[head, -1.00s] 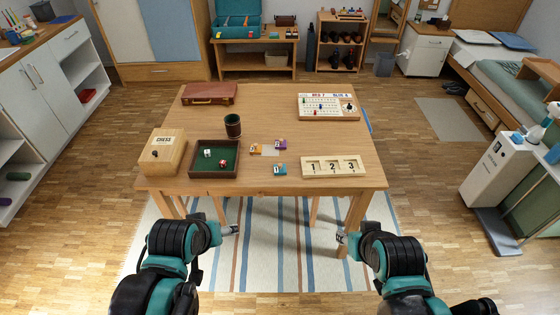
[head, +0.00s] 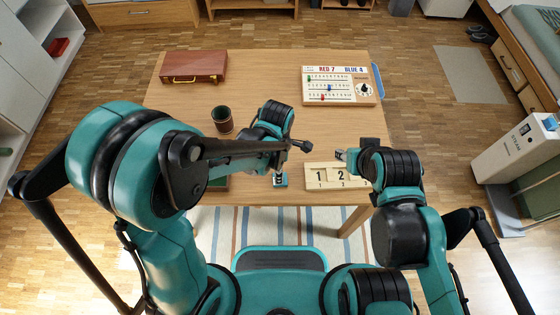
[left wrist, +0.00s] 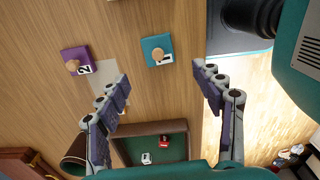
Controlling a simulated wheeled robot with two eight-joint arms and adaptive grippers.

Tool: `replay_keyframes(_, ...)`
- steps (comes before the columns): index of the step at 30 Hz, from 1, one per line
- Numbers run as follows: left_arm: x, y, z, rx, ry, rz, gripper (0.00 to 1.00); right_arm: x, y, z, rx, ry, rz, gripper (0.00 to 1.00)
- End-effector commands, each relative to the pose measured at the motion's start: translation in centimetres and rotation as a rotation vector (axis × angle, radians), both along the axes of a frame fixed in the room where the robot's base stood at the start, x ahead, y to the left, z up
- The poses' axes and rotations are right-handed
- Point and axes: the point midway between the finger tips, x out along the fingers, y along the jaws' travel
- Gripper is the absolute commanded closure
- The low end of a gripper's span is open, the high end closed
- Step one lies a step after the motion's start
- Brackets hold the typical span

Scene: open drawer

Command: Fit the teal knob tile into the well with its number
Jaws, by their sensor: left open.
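The teal knob tile (head: 282,185) lies on the table near its front edge. In the left wrist view the teal tile (left wrist: 150,46) shows a round wooden knob and a white label with a dark mark, probably a 1. My left gripper (head: 279,172) is above it, and in the left wrist view its fingers (left wrist: 162,77) are spread and empty, with the tile beyond the tips. The pale number board (head: 328,187) lies to the right.
A purple tile (left wrist: 72,54) with a knob lies beside the teal one. The dice tray (left wrist: 150,129) and a dark cup (head: 222,119) are on the left. A briefcase (head: 194,66) and scoreboard (head: 338,72) stand farther back. The table's middle is clear.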

Motion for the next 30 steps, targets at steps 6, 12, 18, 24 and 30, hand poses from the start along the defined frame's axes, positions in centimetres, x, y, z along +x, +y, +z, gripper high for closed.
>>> replay_keyframes(6,0.0,-0.2,-2.6,0.001,0.002,0.008,0.33,0.0,0.0,-1.3,0.0,0.0,0.0,0.6)
replay_keyframes(12,0.3,-0.6,-4.6,0.001,0.002,0.006,0.33,0.0,0.0,-2.4,0.0,0.0,0.0,0.6)
replay_keyframes(18,0.5,-1.0,-7.6,0.001,0.001,0.006,0.33,0.0,0.0,-4.0,0.0,0.0,0.0,0.6)
replay_keyframes(24,0.4,-0.9,-7.7,0.001,0.001,0.006,0.33,0.0,0.0,-3.9,0.0,0.0,0.0,0.6)
replay_keyframes(30,0.4,-0.9,-7.7,0.001,0.001,0.006,0.7,0.0,0.0,-3.9,0.0,0.0,0.0,0.6)
